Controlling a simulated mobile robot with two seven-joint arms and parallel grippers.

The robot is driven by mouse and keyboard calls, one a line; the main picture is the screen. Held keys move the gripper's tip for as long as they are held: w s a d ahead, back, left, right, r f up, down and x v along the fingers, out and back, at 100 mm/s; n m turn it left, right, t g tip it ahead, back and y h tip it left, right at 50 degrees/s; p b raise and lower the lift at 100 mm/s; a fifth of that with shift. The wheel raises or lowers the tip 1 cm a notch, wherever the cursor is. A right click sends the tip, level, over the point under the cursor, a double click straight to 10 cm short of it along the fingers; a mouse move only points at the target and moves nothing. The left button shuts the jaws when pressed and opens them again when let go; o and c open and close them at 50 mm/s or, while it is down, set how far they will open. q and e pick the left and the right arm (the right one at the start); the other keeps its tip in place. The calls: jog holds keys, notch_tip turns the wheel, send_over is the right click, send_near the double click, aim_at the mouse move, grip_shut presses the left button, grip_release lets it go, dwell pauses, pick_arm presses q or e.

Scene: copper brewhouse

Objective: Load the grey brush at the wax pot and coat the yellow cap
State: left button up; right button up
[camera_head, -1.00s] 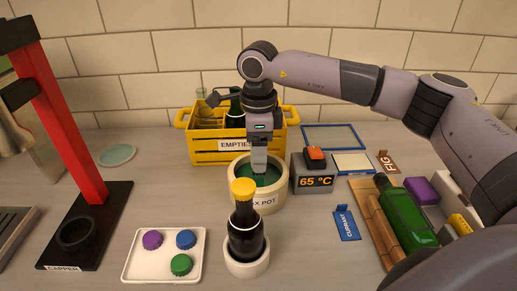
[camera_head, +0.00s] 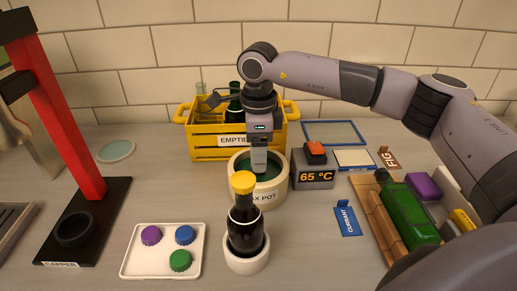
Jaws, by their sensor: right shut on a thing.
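The wax pot (camera_head: 260,198) is a cream round pot holding dark green wax (camera_head: 272,181). My right gripper (camera_head: 259,162) points down over the pot, its fingers reaching to the pot's mouth. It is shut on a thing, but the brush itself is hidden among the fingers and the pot. The yellow cap (camera_head: 243,182) sits on top of a dark bottle (camera_head: 245,222), which stands upright in a white round holder (camera_head: 246,260) in front of the pot. My left gripper is not in view.
A yellow crate labelled EMPTIES (camera_head: 205,145) stands behind the pot. A heater display reading 65 °C (camera_head: 316,177) is right of it. A white tray (camera_head: 160,268) with three caps and a red capper (camera_head: 65,125) are left. A green bottle (camera_head: 408,215) lies right.

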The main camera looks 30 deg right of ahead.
jog(key=shift+f+b, duration=0.35)
jog(key=shift+f, duration=0.25)
jog(key=o, duration=1)
jog(key=c, duration=0.3)
jog(key=shift+c, duration=0.2)
jog(key=shift+r, duration=0.3)
jog(key=c, duration=0.8)
jog(key=shift+c, duration=0.4)
jog(key=shift+f, duration=0.1)
